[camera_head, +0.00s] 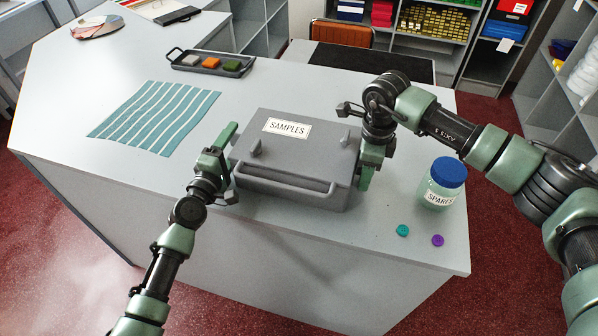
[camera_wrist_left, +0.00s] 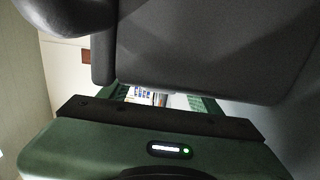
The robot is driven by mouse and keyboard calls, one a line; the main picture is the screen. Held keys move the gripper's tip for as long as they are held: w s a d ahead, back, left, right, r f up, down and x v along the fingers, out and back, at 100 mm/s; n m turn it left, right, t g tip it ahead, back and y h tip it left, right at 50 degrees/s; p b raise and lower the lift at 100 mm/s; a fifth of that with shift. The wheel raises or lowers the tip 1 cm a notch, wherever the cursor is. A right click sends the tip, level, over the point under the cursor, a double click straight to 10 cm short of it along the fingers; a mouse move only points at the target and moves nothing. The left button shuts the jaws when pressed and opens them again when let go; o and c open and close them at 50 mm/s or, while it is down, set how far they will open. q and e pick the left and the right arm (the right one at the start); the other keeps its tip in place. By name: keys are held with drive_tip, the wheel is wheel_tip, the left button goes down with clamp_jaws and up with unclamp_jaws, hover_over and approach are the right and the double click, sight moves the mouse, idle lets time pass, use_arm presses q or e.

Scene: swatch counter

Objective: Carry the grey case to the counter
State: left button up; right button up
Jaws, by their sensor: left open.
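The grey case (camera_head: 325,152), labelled SAMPLES, sits upright on the white counter (camera_head: 270,255), with its handle at the near side. It also fills the upper part of the left wrist view (camera_wrist_left: 205,50), very close to the camera. My left gripper (camera_head: 222,150) is at the case's left side, its jaws open; its green fingers (camera_wrist_left: 155,97) show below the case's dark underside or edge. I cannot tell whether they touch it. My right gripper (camera_head: 366,166) is at the case's right side; its finger gap is hidden.
A SPARES jar (camera_head: 441,188) with a blue lid stands right of the case, near a teal disc (camera_head: 403,230) and a purple disc (camera_head: 437,240). A striped cloth (camera_head: 155,117) and a dark tray (camera_head: 212,63) lie to the left.

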use_arm(q)
drive_tip(key=v, duration=0.8)
drive_tip(key=shift+s, duration=0.2)
use_arm(e)
drive_tip(key=shift+r, duration=0.1)
use_arm(q)
drive_tip(key=shift+a, duration=0.1)
use_arm(e)
wheel_tip(320, 180, up, 12)
drive_tip(key=shift+f, duration=0.1)
